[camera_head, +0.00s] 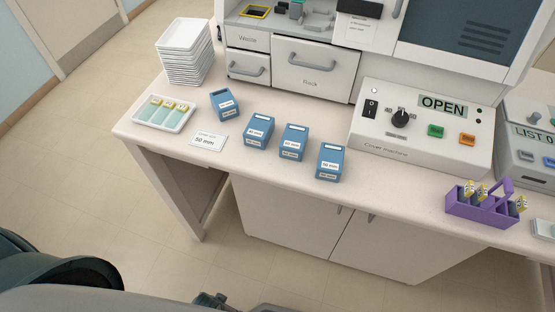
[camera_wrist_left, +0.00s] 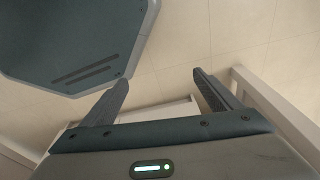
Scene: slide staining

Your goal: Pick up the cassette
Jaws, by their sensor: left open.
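Several blue cassettes with white labels stand on the bench top in the head view: one at the back left (camera_head: 222,99), then one (camera_head: 258,127), another (camera_head: 293,138) and the rightmost (camera_head: 331,157) in a slanting row. The rightmost label appears to read 50 mm; the others are too small to read surely. A white card (camera_head: 208,142) lies in front of them and reads 50 mm. My left gripper (camera_wrist_left: 160,77) is open and empty in the left wrist view, with floor beyond its fingers. No cassette shows there. My right gripper is not in view.
A slide tray (camera_head: 146,121) and stacked white trays (camera_head: 185,62) stand left. A machine reading OPEN (camera_head: 420,148) stands behind and right of the cassettes. A purple rack (camera_head: 470,211) holds yellow-topped slides. The bench front edge is clear before the cassettes.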

